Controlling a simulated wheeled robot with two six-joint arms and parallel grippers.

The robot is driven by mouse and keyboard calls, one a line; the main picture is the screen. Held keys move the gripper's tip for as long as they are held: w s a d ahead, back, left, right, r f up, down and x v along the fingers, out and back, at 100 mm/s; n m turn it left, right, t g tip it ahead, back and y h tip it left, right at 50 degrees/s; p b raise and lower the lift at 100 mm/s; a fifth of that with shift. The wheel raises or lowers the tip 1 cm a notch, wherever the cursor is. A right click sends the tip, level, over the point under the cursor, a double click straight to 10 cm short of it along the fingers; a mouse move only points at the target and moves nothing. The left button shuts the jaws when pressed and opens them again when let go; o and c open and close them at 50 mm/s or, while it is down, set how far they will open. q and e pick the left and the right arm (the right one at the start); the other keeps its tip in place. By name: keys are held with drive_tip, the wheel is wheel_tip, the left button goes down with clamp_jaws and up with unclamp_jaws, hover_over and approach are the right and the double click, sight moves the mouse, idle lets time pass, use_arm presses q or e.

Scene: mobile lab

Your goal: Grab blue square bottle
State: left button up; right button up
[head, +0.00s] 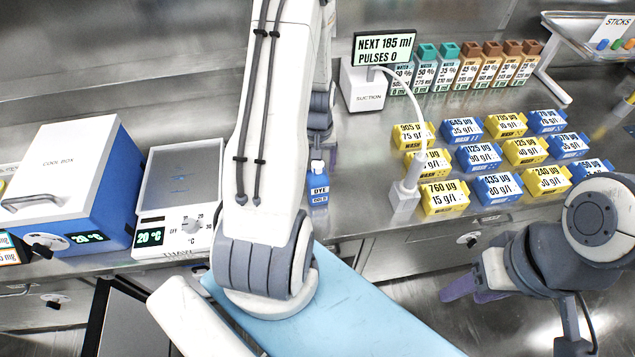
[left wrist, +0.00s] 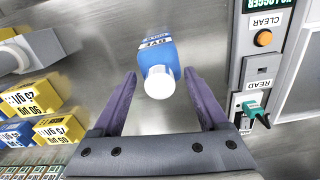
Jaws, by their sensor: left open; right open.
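The blue square bottle (head: 318,190) stands on the steel bench between the thaw box and the suction unit, labelled DYE, partly beside my left arm. In the left wrist view the bottle (left wrist: 157,54) shows its white cap and blue body. My left gripper (left wrist: 160,76) is open, with its purple fingers on either side of the bottle and visible gaps to it. In the head view my left arm hides the left fingers. My right gripper (head: 472,290) is open and empty, low in front of the bench at the right.
The thaw box (head: 180,185) and cool box (head: 70,180) stand left of the bottle. The suction unit (head: 368,85) is behind right. Several yellow and blue labelled boxes (head: 478,157) sit on the right bench. In the wrist view a panel (left wrist: 262,60) with buttons is right of the gripper.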

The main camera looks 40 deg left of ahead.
use_arm(q)
clamp_jaws()
drive_tip(key=shift+s, duration=0.1)
idle(1.2)
